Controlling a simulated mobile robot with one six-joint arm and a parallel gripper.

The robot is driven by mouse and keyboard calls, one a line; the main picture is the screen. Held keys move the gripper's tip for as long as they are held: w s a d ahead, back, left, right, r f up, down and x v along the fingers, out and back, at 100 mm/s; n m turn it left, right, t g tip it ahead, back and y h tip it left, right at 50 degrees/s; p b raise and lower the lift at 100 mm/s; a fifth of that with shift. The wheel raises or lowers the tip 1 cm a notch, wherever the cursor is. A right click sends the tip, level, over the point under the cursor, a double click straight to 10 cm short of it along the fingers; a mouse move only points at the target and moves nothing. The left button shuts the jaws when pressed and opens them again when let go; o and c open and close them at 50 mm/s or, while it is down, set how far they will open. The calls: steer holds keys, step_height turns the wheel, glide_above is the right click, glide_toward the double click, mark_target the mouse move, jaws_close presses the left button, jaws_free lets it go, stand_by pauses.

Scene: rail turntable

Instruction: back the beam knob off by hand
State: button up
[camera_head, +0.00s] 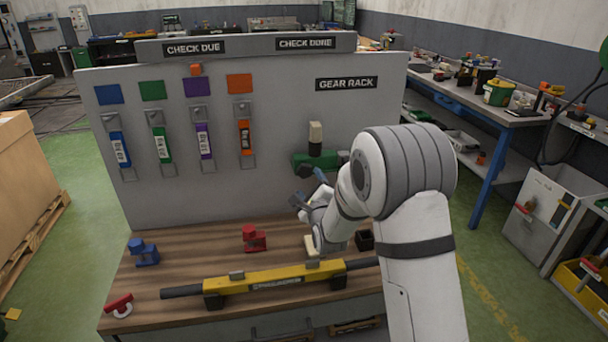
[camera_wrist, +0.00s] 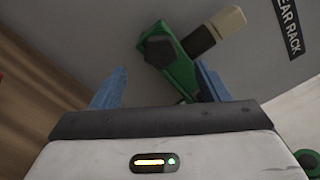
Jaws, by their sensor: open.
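A green clamp-like fixture (camera_head: 325,160) sits at the panel under the GEAR RACK label, with a pale block (camera_head: 315,133) standing up from it. In the wrist view the green fixture (camera_wrist: 183,72) carries a dark faceted knob (camera_wrist: 162,50) and the pale block (camera_wrist: 226,24). My gripper (camera_head: 308,187) is just below the fixture in the head view. In the wrist view my gripper's blue fingers (camera_wrist: 160,70) are open, with the fixture beyond and between them. I see nothing held; contact cannot be told. A yellow beam (camera_head: 262,283) lies on the bench.
A red clamp (camera_head: 254,238), a blue clamp (camera_head: 145,253) and a red shackle (camera_head: 119,305) are on the wooden bench (camera_head: 190,245). Several coloured tagged slings (camera_head: 203,140) hang on the grey panel (camera_head: 270,185). A dark open box (camera_head: 365,240) stands by my arm.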

mark_target(305, 173)
steer(key=shift+p+x, duration=0.6)
steer(key=shift+x, duration=2.2)
steer(key=shift+c, duration=0.4)
